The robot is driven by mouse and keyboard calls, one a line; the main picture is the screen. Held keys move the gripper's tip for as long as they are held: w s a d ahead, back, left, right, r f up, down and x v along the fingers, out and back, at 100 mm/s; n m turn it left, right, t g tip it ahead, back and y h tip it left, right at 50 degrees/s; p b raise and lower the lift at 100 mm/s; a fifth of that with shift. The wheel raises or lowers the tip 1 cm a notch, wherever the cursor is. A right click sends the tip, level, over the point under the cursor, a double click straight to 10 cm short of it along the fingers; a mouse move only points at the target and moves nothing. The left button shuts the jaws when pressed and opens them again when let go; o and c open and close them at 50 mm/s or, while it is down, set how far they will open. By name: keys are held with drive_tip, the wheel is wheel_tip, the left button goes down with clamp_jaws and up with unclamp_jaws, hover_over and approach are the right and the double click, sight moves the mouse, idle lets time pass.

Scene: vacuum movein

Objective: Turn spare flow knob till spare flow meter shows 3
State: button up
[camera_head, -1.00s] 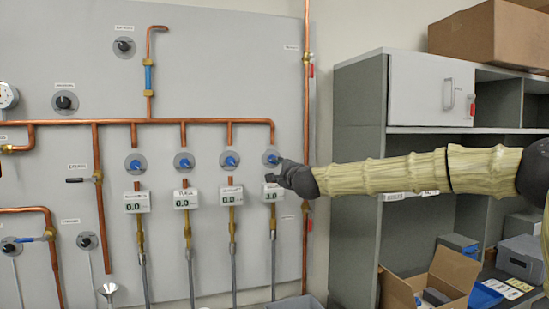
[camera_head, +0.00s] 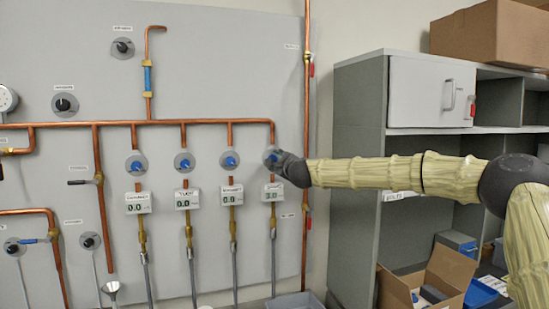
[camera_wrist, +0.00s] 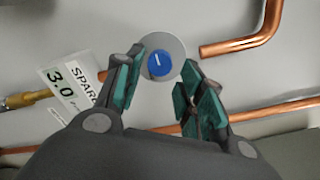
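The spare flow knob (camera_wrist: 159,64) is a blue knob with a white line on a grey disc. In the head view it is at the right end of the row, largely covered by my gripper (camera_head: 280,163). The spare flow meter (camera_wrist: 63,88) is a white box labelled SPARE and reads 3.0. It also shows in the head view (camera_head: 273,192), below the knob. In the wrist view my gripper (camera_wrist: 163,58) is open, with its green-padded fingers on either side of the knob. Gaps show between pads and knob; how far the tips are from the panel is unclear.
Three similar blue knobs (camera_head: 230,161) with meters reading 0.0 are to the left on the grey panel (camera_head: 215,65). A copper pipe (camera_head: 307,100) runs vertically beside my gripper. A grey shelf unit (camera_head: 355,180) and an open cardboard box (camera_head: 440,280) are at the right.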

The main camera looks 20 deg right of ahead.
sight(275, 160)
drive_tip(key=shift+w+p, duration=0.5)
drive_tip(key=shift+w, duration=1.1)
drive_tip(key=c, duration=0.8)
drive_tip(key=shift+o, duration=0.2)
